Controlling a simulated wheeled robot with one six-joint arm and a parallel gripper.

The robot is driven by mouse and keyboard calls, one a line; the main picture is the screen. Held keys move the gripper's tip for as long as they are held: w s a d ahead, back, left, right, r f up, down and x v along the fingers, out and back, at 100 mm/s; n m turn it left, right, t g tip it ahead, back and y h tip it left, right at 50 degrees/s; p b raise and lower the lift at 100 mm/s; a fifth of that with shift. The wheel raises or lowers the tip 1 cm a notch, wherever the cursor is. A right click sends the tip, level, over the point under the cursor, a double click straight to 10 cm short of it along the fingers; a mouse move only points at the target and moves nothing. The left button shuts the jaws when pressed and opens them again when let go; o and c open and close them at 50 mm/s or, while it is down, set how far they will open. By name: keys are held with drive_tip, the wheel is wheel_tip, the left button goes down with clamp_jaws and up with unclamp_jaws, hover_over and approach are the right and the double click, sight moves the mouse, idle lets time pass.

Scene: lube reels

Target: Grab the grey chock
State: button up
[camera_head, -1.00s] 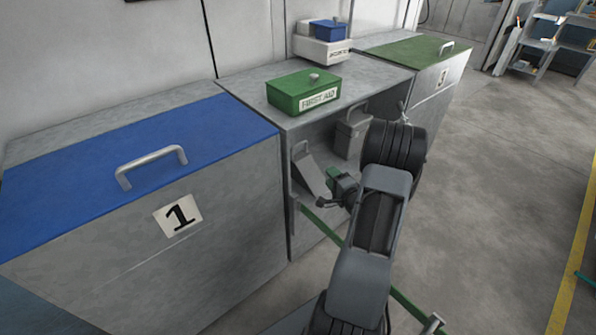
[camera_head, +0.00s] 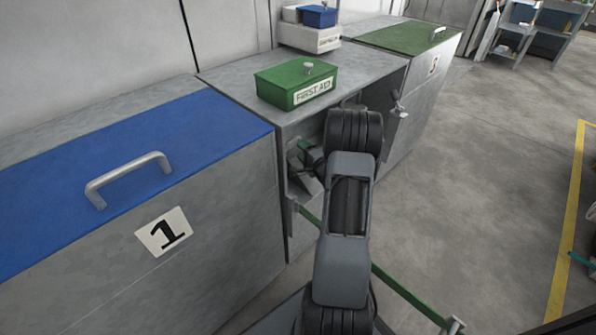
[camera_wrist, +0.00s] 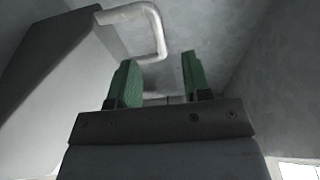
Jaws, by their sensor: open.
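The grey chock (camera_head: 304,184) is a wedge inside the open compartment between the cabinets, partly hidden by my gripper and arm in the head view. In the wrist view its sloped grey body (camera_wrist: 50,58) fills the left side, with a bent pipe handle (camera_wrist: 152,22) on it. My gripper (camera_head: 311,154) is in the compartment at the chock. In the wrist view its green fingers (camera_wrist: 160,76) are apart with nothing between them. The handle's lower end shows just beyond the left fingertip; I cannot tell whether they touch.
A green first aid box (camera_head: 298,83) stands on the shelf top above the compartment. Blue-lidded cabinet 1 (camera_head: 228,165) is at left, green-lidded cabinet 3 (camera_head: 425,75) at back right. A green bar (camera_head: 405,290) crosses low in front. Open floor lies to the right.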

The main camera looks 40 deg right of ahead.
sight(293, 141)
drive_tip(key=w+b, duration=0.2)
drive_tip(key=w, duration=0.2)
drive_tip(key=shift+d+f, duration=0.1)
drive_tip(key=shift+f, duration=0.05)
drive_tip(key=shift+w, duration=0.6)
clamp_jaws()
idle(0.8)
drive_tip(key=shift+r, duration=0.25)
